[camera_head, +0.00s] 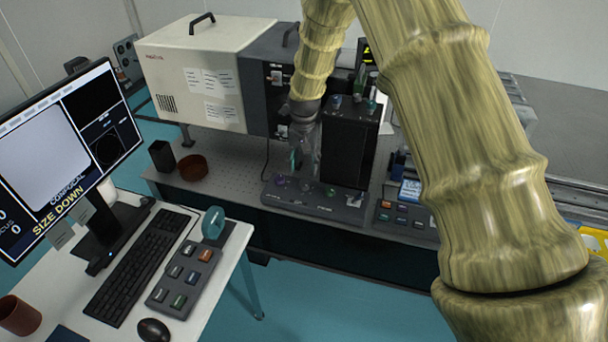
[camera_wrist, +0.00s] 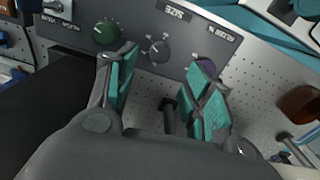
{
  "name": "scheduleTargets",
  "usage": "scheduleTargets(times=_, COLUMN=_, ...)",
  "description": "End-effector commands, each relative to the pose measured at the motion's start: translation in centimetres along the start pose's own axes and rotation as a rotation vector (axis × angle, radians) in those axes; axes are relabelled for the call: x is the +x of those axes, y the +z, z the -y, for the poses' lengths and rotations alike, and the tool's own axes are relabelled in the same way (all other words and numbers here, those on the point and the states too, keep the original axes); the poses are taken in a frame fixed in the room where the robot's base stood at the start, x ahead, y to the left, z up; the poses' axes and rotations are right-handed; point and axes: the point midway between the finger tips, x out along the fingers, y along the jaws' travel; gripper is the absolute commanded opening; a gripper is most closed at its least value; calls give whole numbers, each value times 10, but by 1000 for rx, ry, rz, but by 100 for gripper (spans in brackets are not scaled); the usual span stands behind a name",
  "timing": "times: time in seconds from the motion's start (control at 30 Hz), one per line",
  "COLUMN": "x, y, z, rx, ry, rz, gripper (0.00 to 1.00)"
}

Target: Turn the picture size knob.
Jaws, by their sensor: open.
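A dark control panel (camera_wrist: 232,40) with a row of knobs fills the top of the wrist view; it also shows on the far bench in the head view (camera_head: 345,212). A grey knob (camera_wrist: 158,50) with a pointer mark sits by an upside-down "SIZE" label. A green knob (camera_wrist: 107,32) is left of it and a purple knob (camera_wrist: 206,67) is right, partly hidden by a fingertip. My gripper (camera_wrist: 165,76) is open and empty, its teal-padded fingers either side of the grey knob in the picture. The gap to the knob is hard to judge. In the head view my gripper (camera_head: 304,160) hangs above the panel.
A tall black box (camera_head: 347,150) stands behind the panel. A beige-and-dark instrument (camera_head: 195,70) is at the back left. A brown dish (camera_head: 193,168) and black cup (camera_head: 162,156) stand left. The monitor (camera_head: 60,150) reads "SIZE DOWN". A small button box (camera_head: 405,218) is right of the panel.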

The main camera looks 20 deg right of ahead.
Motion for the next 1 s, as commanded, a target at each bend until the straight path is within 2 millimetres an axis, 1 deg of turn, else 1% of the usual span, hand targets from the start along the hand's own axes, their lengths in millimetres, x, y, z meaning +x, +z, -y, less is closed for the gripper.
scheduleTargets(times=0.03, x=-10, y=-1, z=0, rx=0, ry=-1, rz=-3, gripper=51)
scheduleTargets(times=0.1, x=-20, y=-1, z=0, rx=0, ry=-1, rz=-3, gripper=51)
scheduleTargets(times=0.2, x=-30, y=-1, z=0, rx=0, ry=-1, rz=-2, gripper=51)
scheduleTargets(times=0.33, x=-39, y=-1, z=0, rx=0, ry=-1, rz=-2, gripper=51)
scheduleTargets(times=0.5, x=-42, y=-1, z=0, rx=0, ry=-1, rz=-1, gripper=51)
scheduleTargets(times=1.0, x=-42, y=-1, z=-2, rx=2, ry=0, rz=-1, gripper=51)
